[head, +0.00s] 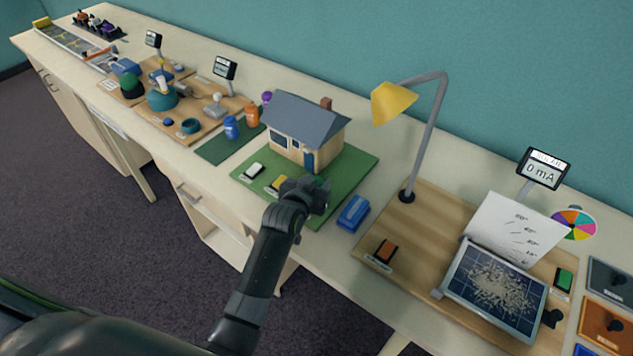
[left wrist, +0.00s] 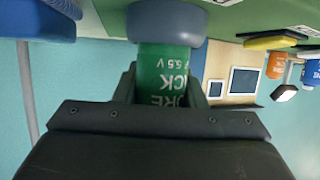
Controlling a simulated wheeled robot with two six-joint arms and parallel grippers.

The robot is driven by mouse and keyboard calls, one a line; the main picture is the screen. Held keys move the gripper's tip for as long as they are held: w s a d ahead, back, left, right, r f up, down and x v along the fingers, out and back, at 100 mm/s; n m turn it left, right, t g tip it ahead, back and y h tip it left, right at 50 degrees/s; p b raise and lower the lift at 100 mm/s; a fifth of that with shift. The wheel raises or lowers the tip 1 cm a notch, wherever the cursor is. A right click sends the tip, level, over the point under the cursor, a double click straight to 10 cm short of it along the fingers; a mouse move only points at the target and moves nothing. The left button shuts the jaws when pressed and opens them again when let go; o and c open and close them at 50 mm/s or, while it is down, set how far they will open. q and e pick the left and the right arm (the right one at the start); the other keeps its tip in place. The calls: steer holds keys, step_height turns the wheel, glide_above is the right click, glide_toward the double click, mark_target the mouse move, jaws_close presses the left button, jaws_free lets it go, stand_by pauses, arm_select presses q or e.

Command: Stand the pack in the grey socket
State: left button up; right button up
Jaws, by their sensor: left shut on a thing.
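My left gripper (head: 314,197) is at the front right corner of the green house board (head: 355,164), in front of the model house. It is shut on a green pack (left wrist: 165,72) with white lettering that reads in part "5.5 V". The left wrist view is upside down. There the pack's far end meets the grey round socket (left wrist: 165,22) on the board and lines up with it. The rim hides that end, so I cannot tell how deep it sits. In the head view the gripper hides most of the pack and socket. My right gripper is in neither view.
The model house (head: 305,135) stands close behind the gripper. A yellow switch (head: 279,183) and a white switch (head: 254,170) are on its left. A blue block (head: 353,213) lies to its right. The yellow desk lamp (head: 393,104) and solar panel (head: 493,290) are further right.

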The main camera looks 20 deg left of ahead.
arm_select(q)
steer(key=shift+p, duration=0.3)
steer(key=shift+f+b, duration=0.45)
steer(key=shift+f, duration=0.2)
stand_by(0.5)
steer(key=o, duration=0.8)
steer(key=shift+p+v, duration=0.9)
steer(key=shift+p, duration=0.1)
steer(key=p+v, duration=0.5)
steer(key=v, duration=0.1)
steer(key=shift+s+r, duration=0.25)
steer(key=shift+r, duration=0.05)
steer(key=p+v, duration=0.1)
steer(key=v, duration=0.1)
steer(key=shift+s+p, duration=0.3)
steer(key=shift+s, duration=0.05)
